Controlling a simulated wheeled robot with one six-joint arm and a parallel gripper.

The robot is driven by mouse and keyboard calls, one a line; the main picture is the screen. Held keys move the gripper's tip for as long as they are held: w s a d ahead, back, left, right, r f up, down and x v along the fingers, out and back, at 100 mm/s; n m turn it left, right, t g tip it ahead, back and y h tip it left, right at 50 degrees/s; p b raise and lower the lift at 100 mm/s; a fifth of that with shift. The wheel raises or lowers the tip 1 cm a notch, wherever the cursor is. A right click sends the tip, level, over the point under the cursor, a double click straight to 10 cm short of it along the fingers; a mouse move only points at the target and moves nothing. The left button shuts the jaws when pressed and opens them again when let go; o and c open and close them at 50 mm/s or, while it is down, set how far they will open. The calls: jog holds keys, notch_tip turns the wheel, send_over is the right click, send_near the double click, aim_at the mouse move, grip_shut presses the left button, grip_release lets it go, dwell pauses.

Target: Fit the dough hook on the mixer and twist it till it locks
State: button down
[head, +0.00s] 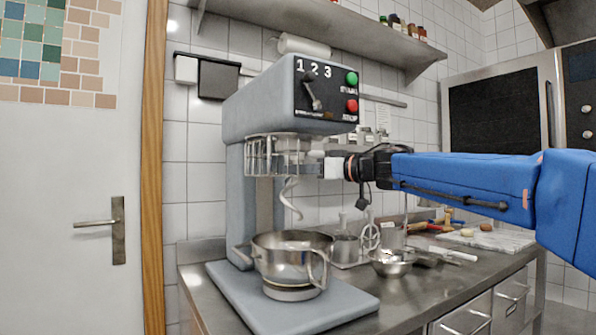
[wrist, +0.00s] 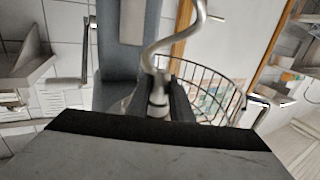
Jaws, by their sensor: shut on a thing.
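The grey mixer (head: 262,110) stands on the steel counter, with a wire guard (head: 262,155) under its head. The metal dough hook (head: 291,200) hangs below the head, curling down above the bowl; it also shows in the wrist view (wrist: 158,50). My gripper (head: 308,163) reaches in from the right at guard height. In the wrist view my gripper (wrist: 160,105) is shut on the hook's shank, with a dark finger on either side. The top of the shank and the mixer's socket are hidden by the guard and the gripper, so I cannot tell whether they are joined.
A steel mixing bowl (head: 284,262) with a handle stands under the hook on the mixer's base. A smaller bowl (head: 392,262), a rack with other tools (head: 345,247) and a cutting board (head: 490,240) lie to the right. A shelf (head: 330,30) runs above.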

jog(key=shift+t, duration=0.3)
jog(key=shift+m+t+h, duration=0.6)
jog(key=shift+m, duration=0.1)
jog(key=c, duration=1.5)
grip_release()
jog(key=v, duration=1.7)
jog(key=shift+s+d, duration=0.1)
jog(key=shift+d, duration=0.1)
jog(key=shift+d+r, duration=0.1)
